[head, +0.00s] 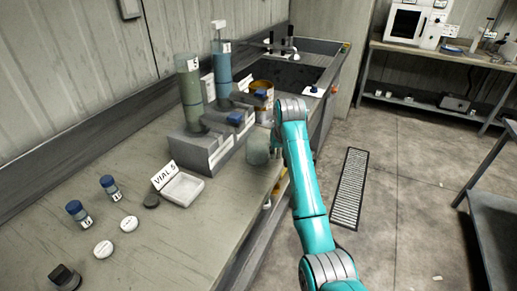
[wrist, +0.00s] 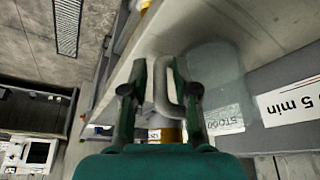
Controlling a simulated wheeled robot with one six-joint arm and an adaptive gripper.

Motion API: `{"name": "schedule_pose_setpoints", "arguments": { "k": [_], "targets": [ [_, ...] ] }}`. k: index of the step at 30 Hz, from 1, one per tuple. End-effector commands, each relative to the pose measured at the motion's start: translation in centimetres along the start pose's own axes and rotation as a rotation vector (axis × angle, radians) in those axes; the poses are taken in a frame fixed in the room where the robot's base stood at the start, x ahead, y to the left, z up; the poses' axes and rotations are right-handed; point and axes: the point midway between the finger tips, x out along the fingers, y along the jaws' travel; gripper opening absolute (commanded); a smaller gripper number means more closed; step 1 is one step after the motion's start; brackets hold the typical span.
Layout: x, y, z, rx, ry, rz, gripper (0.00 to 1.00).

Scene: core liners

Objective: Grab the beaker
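The beaker (head: 257,151) is a translucent, greenish-grey vessel standing on the counter near its front edge in the head view. In the wrist view the beaker (wrist: 214,75) is on the right, with a white label and a grey loop handle (wrist: 159,88). My gripper (wrist: 158,92) is open, with its two dark fingers on either side of the handle. A gap shows between the left finger and the handle; the right finger overlaps the handle's edge, and I cannot tell whether it touches. In the head view my arm mostly hides the gripper.
Grey stands hold a green cylinder (head: 190,92) and a blue cylinder (head: 222,68) behind the beaker. A white tray (head: 182,189) with a "VIAL 5" card and small blue-capped vials (head: 77,212) are to the left. The sink (head: 285,72) is beyond. The floor right of the counter is clear.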

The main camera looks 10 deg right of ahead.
Motion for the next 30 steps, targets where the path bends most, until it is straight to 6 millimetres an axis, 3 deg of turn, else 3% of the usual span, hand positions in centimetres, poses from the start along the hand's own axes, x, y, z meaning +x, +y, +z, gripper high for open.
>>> {"name": "schedule_pose_setpoints", "arguments": {
  "k": [2,6,19,30],
  "targets": [
    [0.0,0.0,0.0,0.000,0.000,0.000,0.29],
    [0.0,0.0,0.0,0.000,0.000,0.000,0.00],
    [-0.7,0.0,-0.4,0.000,0.002,0.000,0.00],
    [-6.7,0.0,-2.9,0.000,0.004,0.000,0.00]
  ]
}}
